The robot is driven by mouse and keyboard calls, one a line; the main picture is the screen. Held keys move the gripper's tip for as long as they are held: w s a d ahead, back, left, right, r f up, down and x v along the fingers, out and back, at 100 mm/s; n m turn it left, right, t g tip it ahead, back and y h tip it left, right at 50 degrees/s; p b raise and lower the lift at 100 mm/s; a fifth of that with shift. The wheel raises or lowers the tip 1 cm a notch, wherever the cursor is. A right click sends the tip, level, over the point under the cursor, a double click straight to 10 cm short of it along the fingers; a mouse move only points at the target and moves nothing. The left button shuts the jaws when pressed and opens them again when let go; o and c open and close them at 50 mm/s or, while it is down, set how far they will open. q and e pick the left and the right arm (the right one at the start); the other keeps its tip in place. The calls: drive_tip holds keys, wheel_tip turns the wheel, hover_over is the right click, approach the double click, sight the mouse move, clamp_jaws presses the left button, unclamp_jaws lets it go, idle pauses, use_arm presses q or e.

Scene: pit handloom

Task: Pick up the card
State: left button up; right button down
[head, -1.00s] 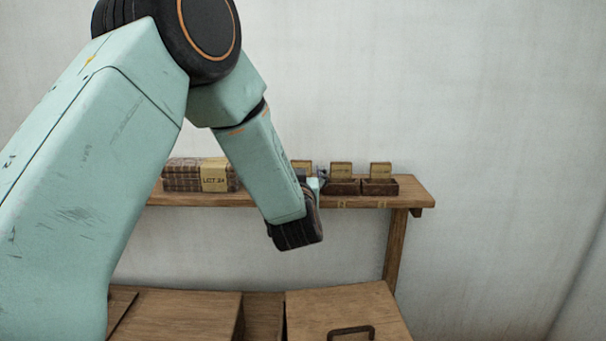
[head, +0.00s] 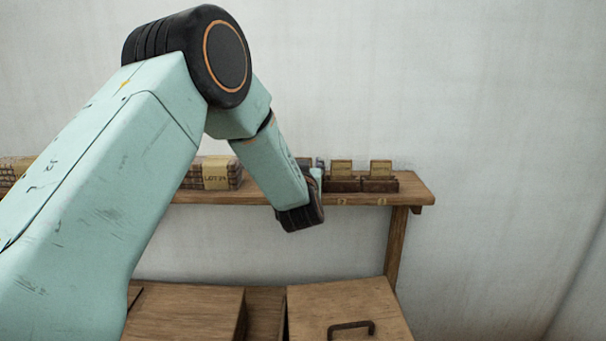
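Tan cards stand upright in small dark wooden boxes on the wall shelf. The middle card (head: 341,167) and the right card (head: 381,168) show clearly, with writing too small to read. A third card (head: 304,163) is mostly hidden by my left arm. My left gripper (head: 318,166) is at the shelf, just left of the middle card, in front of or beside the third one. Its fingers are mostly hidden behind my wrist, so its opening and any contact do not show. My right gripper is out of view.
The wooden shelf (head: 360,199) carries brick-patterned bundles on the left, one labelled LOT 24 (head: 216,174). Below stands a wooden chest lid with a dark handle (head: 351,328). The wall and space right of the shelf are clear.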

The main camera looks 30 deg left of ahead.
use_arm(q)
drive_tip(key=shift+s+a, duration=0.15)
drive_tip(key=shift+a, duration=0.05)
drive_tip(key=c, duration=0.4)
drive_tip(key=shift+c, duration=0.7)
drive_tip(key=shift+d, duration=0.1)
